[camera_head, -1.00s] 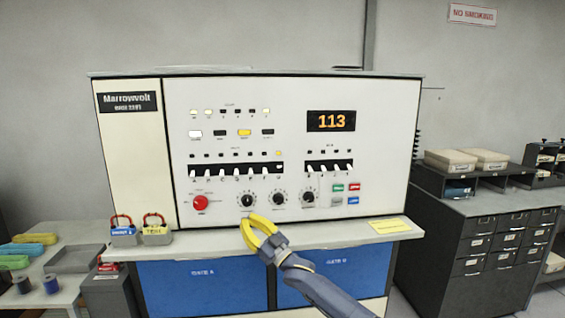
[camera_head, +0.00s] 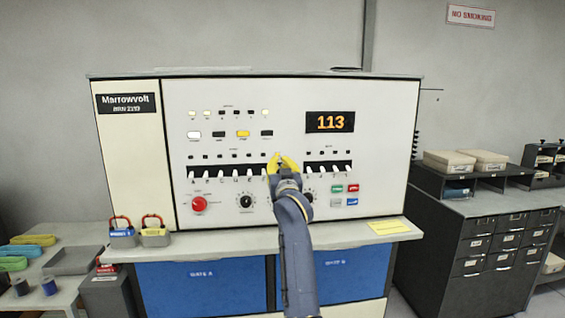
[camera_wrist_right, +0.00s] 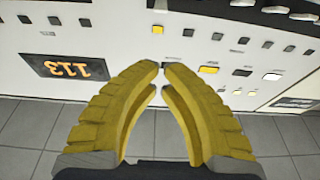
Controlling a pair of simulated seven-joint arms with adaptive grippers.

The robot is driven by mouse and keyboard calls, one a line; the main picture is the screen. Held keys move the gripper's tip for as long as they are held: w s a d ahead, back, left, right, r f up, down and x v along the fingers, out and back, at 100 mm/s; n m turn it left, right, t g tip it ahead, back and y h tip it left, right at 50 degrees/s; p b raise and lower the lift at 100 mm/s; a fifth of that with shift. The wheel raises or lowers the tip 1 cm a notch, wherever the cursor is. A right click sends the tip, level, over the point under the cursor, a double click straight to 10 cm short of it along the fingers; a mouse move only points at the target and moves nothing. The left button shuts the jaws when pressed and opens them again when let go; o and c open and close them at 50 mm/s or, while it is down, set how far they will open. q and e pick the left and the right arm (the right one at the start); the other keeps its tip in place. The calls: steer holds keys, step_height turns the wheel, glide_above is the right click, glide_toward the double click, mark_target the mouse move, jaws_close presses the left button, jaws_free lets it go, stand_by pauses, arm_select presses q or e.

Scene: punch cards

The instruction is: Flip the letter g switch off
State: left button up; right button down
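The white panel (camera_head: 290,110) carries a row of white letter switches (camera_head: 235,172). The g switch, at the right end of the left group, is covered by my right gripper (camera_head: 283,158) in the head view. In the wrist view, which is upside down, what looks like the g switch (camera_wrist_right: 160,5) is at the top edge, with a lit yellow lamp (camera_wrist_right: 157,29) beside it. My right gripper's yellow fingers are nearly closed, tips almost meeting, nothing between them. They are in front of the panel near this switch; contact cannot be told. My left gripper is out of view.
More switches (camera_head: 328,168) stand to the right of the gripper. Dials (camera_head: 246,202), a red knob (camera_head: 199,204) and coloured buttons (camera_head: 352,188) lie below the row. The display (camera_head: 330,122) reads 113. Padlocks (camera_head: 154,232) stand on the ledge at left.

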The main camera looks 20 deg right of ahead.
mark_target(278, 148)
steer(key=shift+s+d+f+h, duration=0.1)
steer(key=shift+d+f+h, duration=0.05)
steer(key=shift+d+h, duration=0.2)
steer(key=x, duration=0.9)
steer(key=shift+w, duration=0.4)
steer(key=shift+w+f, duration=0.1)
steer(key=shift+f, duration=0.2)
steer(key=shift+s+a+f, duration=0.1)
steer(key=shift+s+f, duration=0.25)
steer(key=shift+f, duration=0.4)
steer(key=shift+s+a+f, duration=0.1)
steer(key=shift+s+f, duration=0.3)
steer(key=shift+f, duration=0.4)
steer(key=shift+d, duration=0.1)
